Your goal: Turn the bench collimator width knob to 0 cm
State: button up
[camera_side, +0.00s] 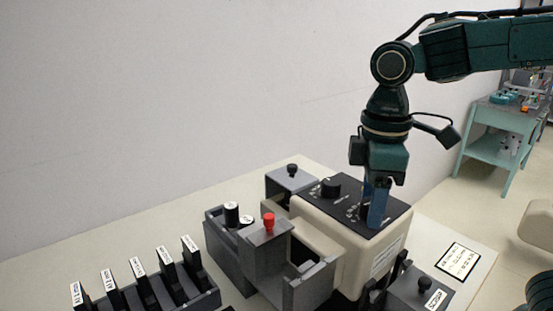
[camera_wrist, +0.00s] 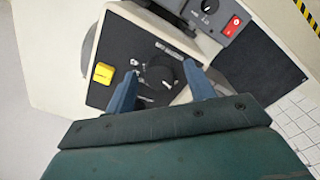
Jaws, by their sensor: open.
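The bench collimator is a cream box (camera_side: 317,234) with a black top panel (camera_side: 391,211), also in the wrist view (camera_wrist: 128,45). My gripper (camera_side: 371,208) points down at the panel's near right part, its blue fingers open. In the wrist view a round black knob (camera_wrist: 163,74) lies between the fingertips (camera_wrist: 161,82), with a finger on each side. I cannot tell whether they touch it. A second black knob (camera_side: 331,187) stands farther left on the panel in the side view. White markings around the knobs are too small to read, so the setting cannot be told.
A yellow square (camera_wrist: 103,73) is on the panel. Grey blocks with a red knob (camera_side: 268,219) stand in front of the box, and a rack of labelled dark plates (camera_side: 145,286) is at lower left. A red switch (camera_wrist: 232,26) sits on a grey box nearby.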

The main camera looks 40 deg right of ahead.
notch_tip(320, 180, up, 14)
dwell(1.0)
jog(key=shift+f, duration=0.15)
jog(key=s+d+f+m+t, duration=0.2)
jog(key=s+d+f+m, duration=0.2)
jog(key=f, duration=0.3)
jog(key=s+d+f+m+t, duration=0.3)
jog(key=s+d+f+m, duration=0.1)
jog(key=s+d+f, duration=0.2)
jog(key=shift+f+t, duration=0.3)
jog(key=shift+f, duration=0.55)
jog(key=shift+r, duration=0.1)
dwell(0.5)
